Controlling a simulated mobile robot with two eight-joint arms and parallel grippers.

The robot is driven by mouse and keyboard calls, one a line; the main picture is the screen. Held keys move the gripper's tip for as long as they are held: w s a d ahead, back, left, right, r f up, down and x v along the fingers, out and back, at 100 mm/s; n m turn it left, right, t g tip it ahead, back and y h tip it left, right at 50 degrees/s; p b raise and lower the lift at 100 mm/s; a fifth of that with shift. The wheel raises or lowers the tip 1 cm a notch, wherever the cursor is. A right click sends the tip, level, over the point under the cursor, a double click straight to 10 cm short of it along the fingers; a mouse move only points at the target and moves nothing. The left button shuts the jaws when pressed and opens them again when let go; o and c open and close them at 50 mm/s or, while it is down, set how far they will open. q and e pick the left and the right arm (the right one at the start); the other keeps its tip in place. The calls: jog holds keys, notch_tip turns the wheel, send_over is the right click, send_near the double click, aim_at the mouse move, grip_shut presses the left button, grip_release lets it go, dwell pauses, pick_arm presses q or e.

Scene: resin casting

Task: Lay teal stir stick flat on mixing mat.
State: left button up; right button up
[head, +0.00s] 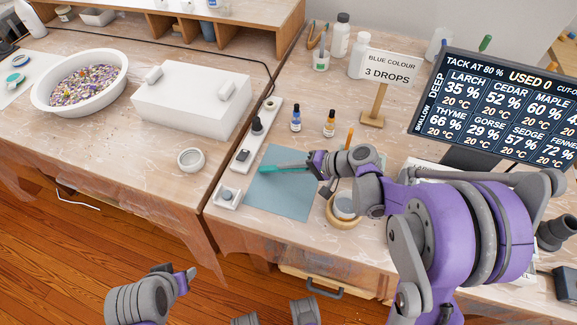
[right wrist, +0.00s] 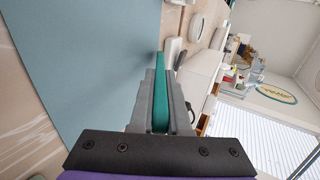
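The teal stir stick (head: 284,169) is in my right gripper (head: 315,167), above or on the blue-grey mixing mat (head: 278,202). In the head view the stick points left from the fingers, its broader end over the mat's upper left part. In the right wrist view the stick (right wrist: 160,98) is clamped between the grey fingers (right wrist: 161,100), with the mat (right wrist: 85,50) close beside it. I cannot tell whether the stick touches the mat. My left gripper (head: 180,278) is low at the left, away from the table and empty; its finger opening is unclear.
A small white tray (head: 227,196) and a strip with a dark bottle (head: 247,143) lie left of the mat. Blue and orange dropper bottles (head: 296,119) stand behind it. A round wooden-rimmed container (head: 343,208) is at its right. A sign (head: 388,68) and screen stand farther back.

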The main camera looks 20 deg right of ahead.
jog(key=o, duration=0.5)
jog(key=shift+d, duration=0.1)
jog(key=p+v, duration=0.1)
jog(key=v, duration=0.9)
jog(key=shift+s+d+r, duration=0.2)
jog(key=shift+r, duration=0.05)
